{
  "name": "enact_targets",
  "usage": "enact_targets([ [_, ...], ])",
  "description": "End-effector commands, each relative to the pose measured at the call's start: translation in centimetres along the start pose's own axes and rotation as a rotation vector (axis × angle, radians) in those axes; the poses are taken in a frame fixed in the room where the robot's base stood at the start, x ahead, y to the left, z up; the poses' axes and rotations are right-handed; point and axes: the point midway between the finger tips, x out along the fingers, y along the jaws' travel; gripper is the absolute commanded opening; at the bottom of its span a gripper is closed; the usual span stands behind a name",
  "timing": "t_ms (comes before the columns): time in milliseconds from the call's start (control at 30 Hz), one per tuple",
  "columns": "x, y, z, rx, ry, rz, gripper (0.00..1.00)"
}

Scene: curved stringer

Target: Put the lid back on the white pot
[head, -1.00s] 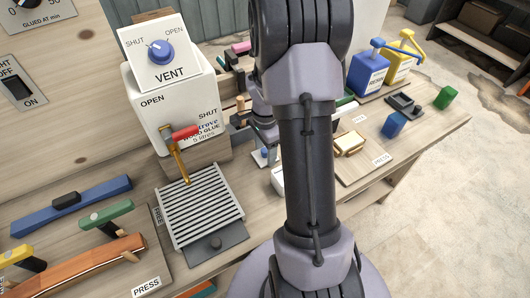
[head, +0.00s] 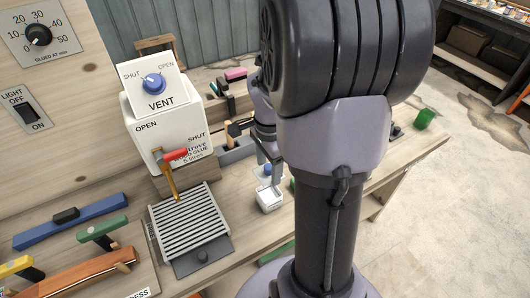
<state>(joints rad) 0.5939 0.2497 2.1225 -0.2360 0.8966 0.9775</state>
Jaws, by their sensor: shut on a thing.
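The white pot (head: 269,201) stands on the bench just right of the slatted grate, in the middle of the head view, partly beside my arm. The lid (head: 265,174), white with a blue knob, shows just behind and above the pot in the picture, apart from it. My gripper (head: 269,161) points down over the lid and is shut on it at the knob. The fingertips are small and partly hidden, and I cannot tell how high the lid is above the bench.
A white glue tank (head: 165,115) with a red-handled tap stands left of the pot. The slatted grate (head: 190,222) lies below the tap. Coloured-handled tools (head: 100,228) lie at the left. A green block (head: 424,119) sits at the far right. My arm hides much of the bench's right part.

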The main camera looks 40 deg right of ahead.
Motion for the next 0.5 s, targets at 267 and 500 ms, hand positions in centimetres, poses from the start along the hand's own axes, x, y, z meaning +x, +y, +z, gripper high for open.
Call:
enact_targets([
  [267, 1.7, 0.7, 0.3, 0.000, 0.000, 0.000, 0.23],
  [500, 4.8, 0.7, 0.2, -0.001, 0.000, 0.000, 0.23],
])
